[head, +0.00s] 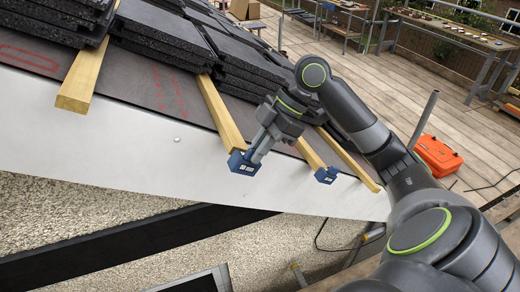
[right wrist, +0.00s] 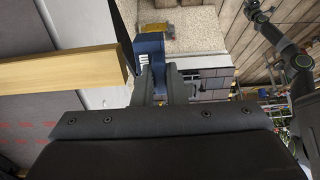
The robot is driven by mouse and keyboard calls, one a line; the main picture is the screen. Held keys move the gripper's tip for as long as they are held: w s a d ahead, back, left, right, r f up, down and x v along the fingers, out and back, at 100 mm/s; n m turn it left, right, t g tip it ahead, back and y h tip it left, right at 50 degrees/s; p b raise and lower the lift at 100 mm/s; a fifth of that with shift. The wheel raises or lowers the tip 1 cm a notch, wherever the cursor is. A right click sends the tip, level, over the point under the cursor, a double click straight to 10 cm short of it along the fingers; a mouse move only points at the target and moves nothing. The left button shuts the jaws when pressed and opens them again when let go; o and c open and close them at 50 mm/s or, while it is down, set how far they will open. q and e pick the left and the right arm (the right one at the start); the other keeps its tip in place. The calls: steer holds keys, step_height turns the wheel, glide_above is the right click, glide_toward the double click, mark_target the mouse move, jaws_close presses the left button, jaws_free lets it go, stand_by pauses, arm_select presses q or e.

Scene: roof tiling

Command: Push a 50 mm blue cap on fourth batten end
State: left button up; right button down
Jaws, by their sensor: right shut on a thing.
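My right gripper (head: 257,160) is shut on a blue cap (head: 242,164) at the lower end of a wooden batten (head: 219,112). In the right wrist view the fingers (right wrist: 160,85) grip the cap (right wrist: 151,55), and the batten end (right wrist: 110,65) lies right against or very close to its left side. I cannot tell whether the cap sits over the end. A second blue cap (head: 326,175) is on the end of the batten (head: 309,153) to the right. The battens at far right (head: 352,161) and far left (head: 80,85) show bare ends. My left gripper is out of view.
Dark tiles (head: 170,35) are stacked on the battens above. A white fascia strip (head: 120,125) runs below the batten ends. An orange toolbox (head: 438,156) stands on the wooden deck (head: 380,88) at right. A workbench (head: 455,35) stands farther back.

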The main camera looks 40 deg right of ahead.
mark_target(242, 149)
steer(key=shift+w, duration=0.15)
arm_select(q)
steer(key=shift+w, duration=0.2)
arm_select(e)
steer(key=shift+w+d, duration=0.2)
steer(key=shift+w, duration=0.25)
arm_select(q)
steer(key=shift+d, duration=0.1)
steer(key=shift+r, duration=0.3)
arm_select(e)
steer(key=shift+w+r, duration=0.1)
arm_select(q)
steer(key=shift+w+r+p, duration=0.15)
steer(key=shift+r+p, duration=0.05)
steer(key=shift+p, duration=0.25)
arm_select(e)
steer(key=shift+w+d, duration=0.2)
steer(key=shift+w, duration=0.55)
steer(key=shift+w+d, duration=0.1)
steer(key=shift+w, duration=0.25)
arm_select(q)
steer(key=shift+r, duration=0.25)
arm_select(e)
steer(key=shift+w+d, duration=0.1)
steer(key=shift+w, duration=0.4)
stand_by(0.8)
steer(key=c, duration=1.4)
jaws_free()
